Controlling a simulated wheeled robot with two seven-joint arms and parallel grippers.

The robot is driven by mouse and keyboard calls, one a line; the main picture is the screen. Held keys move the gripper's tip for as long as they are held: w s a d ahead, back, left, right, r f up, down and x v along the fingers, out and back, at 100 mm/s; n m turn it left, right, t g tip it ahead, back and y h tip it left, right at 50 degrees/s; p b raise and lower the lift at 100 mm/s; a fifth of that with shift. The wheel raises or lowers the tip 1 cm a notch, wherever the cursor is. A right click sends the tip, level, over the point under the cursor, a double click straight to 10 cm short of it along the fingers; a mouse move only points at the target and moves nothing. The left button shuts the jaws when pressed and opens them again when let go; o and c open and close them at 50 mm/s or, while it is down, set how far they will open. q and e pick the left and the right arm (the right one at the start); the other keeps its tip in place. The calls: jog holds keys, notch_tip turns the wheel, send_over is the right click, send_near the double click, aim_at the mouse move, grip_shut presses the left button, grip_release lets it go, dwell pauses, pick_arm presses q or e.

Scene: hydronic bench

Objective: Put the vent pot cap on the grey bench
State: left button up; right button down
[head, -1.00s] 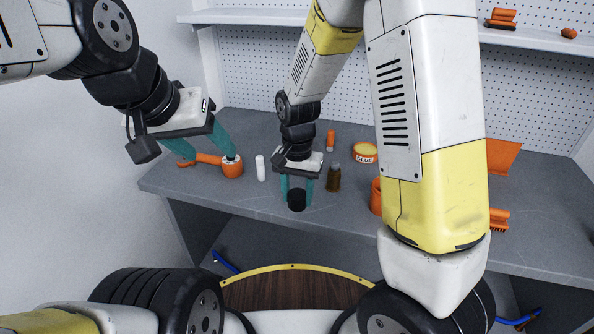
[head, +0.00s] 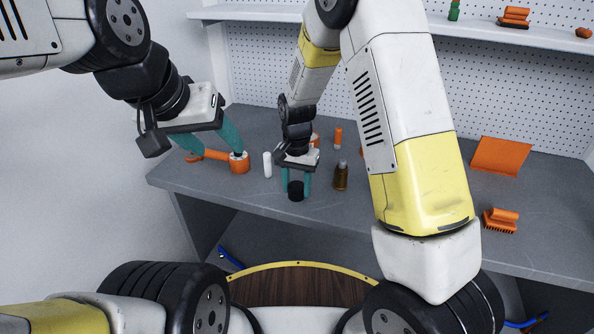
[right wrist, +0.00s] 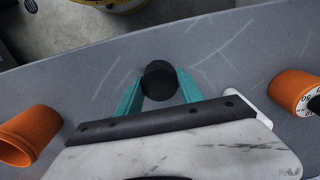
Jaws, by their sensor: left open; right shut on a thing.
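The vent pot cap, a short black cylinder (head: 296,191), is between the teal fingers of my right gripper (head: 296,186), which is shut on it. It is over the front middle of the grey bench (head: 330,215); I cannot tell whether it touches the surface. In the right wrist view the cap (right wrist: 159,80) shows between the fingertips, with bare bench around it. My left gripper (head: 212,148) is open above an orange tool with a white-topped round end (head: 239,166), at the bench's left; contact is unclear.
A white cylinder (head: 267,165) stands left of my right gripper and a brown bottle (head: 341,176) stands to its right. An orange cylinder (head: 338,138) is behind. An orange brush (head: 500,220) and orange panel (head: 501,156) are farther right. My right arm hides part of the bench.

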aim_at(297, 185)
jog(key=shift+f, duration=0.1)
jog(key=c, duration=0.7)
grip_release()
jog(key=shift+c, duration=0.2)
jog(key=s+d+r+t+y, duration=0.1)
jog(key=d+r, duration=0.1)
jog(key=r, duration=0.7)
jog(key=s+d+r, duration=0.2)
jog(key=r, duration=0.7)
jog(key=s+d+r+n+t, duration=0.1)
jog(key=s+d+r, duration=0.2)
jog(key=s, duration=0.2)
jog(key=s+d+r+n+t, duration=0.1)
jog(key=s+d+r+t, duration=0.1)
jog(key=s, duration=0.4)
jog(key=s+d+r+n+t+y, duration=0.1)
jog(key=s+d+r+n+t, duration=0.1)
jog(key=s+d+r, duration=0.2)
jog(key=shift+s+d+r, duration=0.25)
jog(key=shift+s+d, duration=0.6)
jog(key=shift+s, duration=0.2)
